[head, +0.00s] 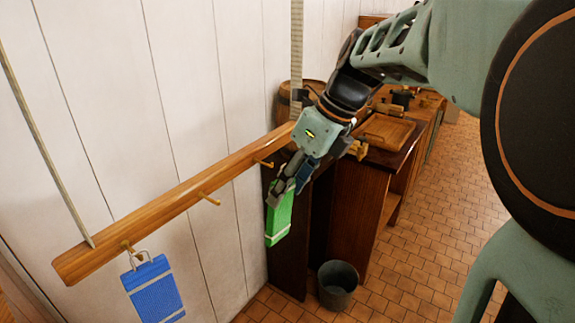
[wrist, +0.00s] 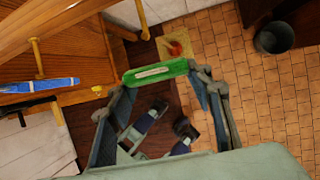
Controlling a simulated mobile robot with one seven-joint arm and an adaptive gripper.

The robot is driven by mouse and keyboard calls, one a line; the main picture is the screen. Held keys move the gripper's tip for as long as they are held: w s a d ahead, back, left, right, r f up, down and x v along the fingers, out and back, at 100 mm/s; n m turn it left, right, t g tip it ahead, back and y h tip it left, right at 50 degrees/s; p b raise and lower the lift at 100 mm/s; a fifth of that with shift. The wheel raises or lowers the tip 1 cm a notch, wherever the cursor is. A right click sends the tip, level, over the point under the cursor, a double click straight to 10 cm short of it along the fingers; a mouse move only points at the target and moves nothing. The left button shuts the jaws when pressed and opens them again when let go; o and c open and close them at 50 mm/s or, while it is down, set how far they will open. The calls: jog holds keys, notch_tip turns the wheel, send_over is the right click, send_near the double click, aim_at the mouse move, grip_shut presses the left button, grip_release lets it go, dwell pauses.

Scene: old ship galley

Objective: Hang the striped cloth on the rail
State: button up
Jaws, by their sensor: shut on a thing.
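My gripper (head: 281,187) is shut on a green cloth (head: 280,220) that hangs down below the fingers, with a pale stripe near its lower end. In the wrist view the green cloth (wrist: 160,72) spans between the fingertips, seen from above. The wooden rail (head: 160,217) runs along the white wall and carries brass pegs. A middle peg (head: 209,199) and a far peg (head: 264,163) are bare. The gripper and green cloth are beside the far end of the rail, apart from the pegs. A blue cloth (head: 154,291) with pale stripes hangs by a metal loop on the near peg (head: 127,246).
A dark wooden counter (head: 372,178) stands beyond the rail, with a wooden tray (head: 388,131) on top and a barrel (head: 290,98) behind. A grey bucket (head: 337,284) stands on the tiled floor. The floor to the right is clear.

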jog(key=shift+w+a, duration=0.25)
jog(key=shift+a, duration=0.05)
jog(key=shift+a+r, duration=0.1)
jog(key=shift+w+a+r+p, duration=0.1)
jog(key=shift+w+a+p, duration=0.15)
jog(key=shift+p, duration=0.25)
jog(key=shift+w+a+p, duration=0.15)
jog(key=shift+p, duration=0.25)
dwell(0.4)
jog(key=shift+a, duration=0.1)
dwell(0.4)
jog(key=shift+w+a+p, duration=0.35)
jog(key=shift+a+p, duration=0.05)
jog(key=shift+p, duration=0.1)
jog(key=shift+w+a+f, duration=0.1)
jog(key=shift+a+f, duration=0.05)
jog(key=shift+f, duration=0.05)
